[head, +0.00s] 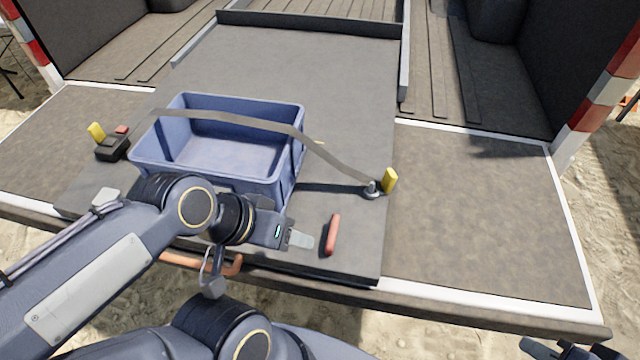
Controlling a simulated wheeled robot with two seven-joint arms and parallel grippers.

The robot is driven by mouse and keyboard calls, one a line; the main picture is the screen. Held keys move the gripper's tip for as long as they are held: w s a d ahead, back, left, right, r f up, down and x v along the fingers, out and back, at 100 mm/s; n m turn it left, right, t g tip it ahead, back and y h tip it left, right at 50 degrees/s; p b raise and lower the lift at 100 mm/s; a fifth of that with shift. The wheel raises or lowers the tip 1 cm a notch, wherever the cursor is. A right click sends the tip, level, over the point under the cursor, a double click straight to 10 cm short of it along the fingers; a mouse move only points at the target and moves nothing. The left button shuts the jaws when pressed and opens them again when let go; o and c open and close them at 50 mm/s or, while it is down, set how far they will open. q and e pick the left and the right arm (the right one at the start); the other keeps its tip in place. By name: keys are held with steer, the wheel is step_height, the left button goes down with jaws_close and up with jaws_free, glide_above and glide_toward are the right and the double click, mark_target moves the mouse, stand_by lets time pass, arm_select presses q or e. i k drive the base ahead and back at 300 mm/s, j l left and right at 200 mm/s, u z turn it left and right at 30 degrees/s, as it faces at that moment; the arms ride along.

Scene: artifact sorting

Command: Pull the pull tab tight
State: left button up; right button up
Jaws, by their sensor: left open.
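A grey strap (225,118) runs over a blue crate (215,182), from the left side toward a metal anchor (371,189) on the right. A yellow tab (389,180) stands beside that anchor. A black buckle with a red button (113,147) sits left of the crate, with another yellow tab (96,132) at it. I cannot tell which piece is the pull tab. My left gripper (302,240) is open, in front of the crate, its tip just left of a red handle-like piece (332,235). My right gripper (570,350) is partly cut off at the bottom right corner.
The crate stands on a grey sliding tray (330,70) in a vehicle bed. An orange handle (190,261) is at the tray's front edge, partly behind my arm. The brown bed floor (480,210) to the right is clear. Striped posts flank the bed.

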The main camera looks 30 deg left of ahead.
mark_target(95, 131)
steer(key=k+j, duration=0.2)
steer(key=j, duration=0.15)
steer(key=k+j+u, duration=0.15)
steer(key=j, duration=0.2)
steer(key=u, duration=1.4)
